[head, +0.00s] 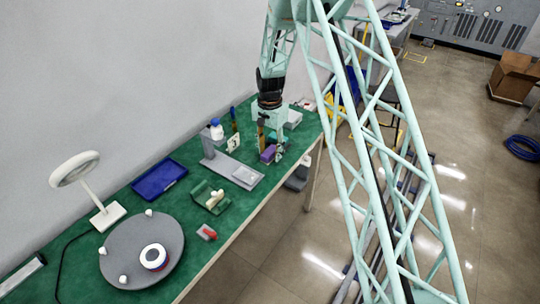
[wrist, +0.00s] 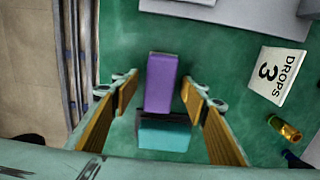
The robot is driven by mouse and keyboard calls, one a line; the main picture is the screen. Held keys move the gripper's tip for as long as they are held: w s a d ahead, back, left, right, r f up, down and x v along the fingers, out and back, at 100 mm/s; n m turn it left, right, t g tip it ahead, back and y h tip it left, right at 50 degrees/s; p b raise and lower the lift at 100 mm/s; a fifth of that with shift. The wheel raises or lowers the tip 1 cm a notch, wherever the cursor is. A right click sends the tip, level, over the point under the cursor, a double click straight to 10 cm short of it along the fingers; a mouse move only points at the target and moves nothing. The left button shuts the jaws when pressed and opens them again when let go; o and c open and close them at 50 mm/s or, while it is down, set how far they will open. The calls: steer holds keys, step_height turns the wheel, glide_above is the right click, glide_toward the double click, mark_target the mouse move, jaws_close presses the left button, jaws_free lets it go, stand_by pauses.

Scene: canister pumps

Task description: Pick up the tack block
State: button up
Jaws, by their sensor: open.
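A purple block (wrist: 161,82), which I take to be the tack block, lies on the green bench top (wrist: 115,50). In the wrist view a teal piece (wrist: 163,137) sits right below it; I cannot tell whether the two are joined. My gripper (wrist: 159,94) is open, one orange-padded finger on each side of the purple block, with green gaps showing between. In the head view my gripper (head: 271,147) points down at the bench's far right end, with the purple block (head: 268,154) at its fingers. The exact height of the fingertips is unclear.
A white "DROPS 3" card (wrist: 276,75) and a small brass-and-green part (wrist: 284,128) lie to the right in the wrist view. A grey stand (head: 232,170), blue tray (head: 160,179) and round turntable (head: 120,240) occupy the bench. The bench edge is close by.

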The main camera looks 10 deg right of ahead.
mark_target(270, 151)
steer(key=shift+c, duration=0.2)
steer(key=c, duration=1)
steer(key=shift+r, duration=0.2)
steer(key=shift+r, duration=1.45)
steer(key=shift+s+r, duration=0.1)
steer(key=shift+r, duration=0.1)
steer(key=s, duration=0.5)
steer(key=s+r, duration=0.1)
steer(key=s, duration=0.4)
steer(key=s+p, duration=0.1)
steer(key=s, duration=0.4)
steer(key=shift+s+a+r, duration=0.15)
steer(key=shift+s+a, duration=0.25)
steer(key=shift+o, duration=1)
steer(key=shift+w, duration=0.1)
steer(key=shift+c, duration=0.2)
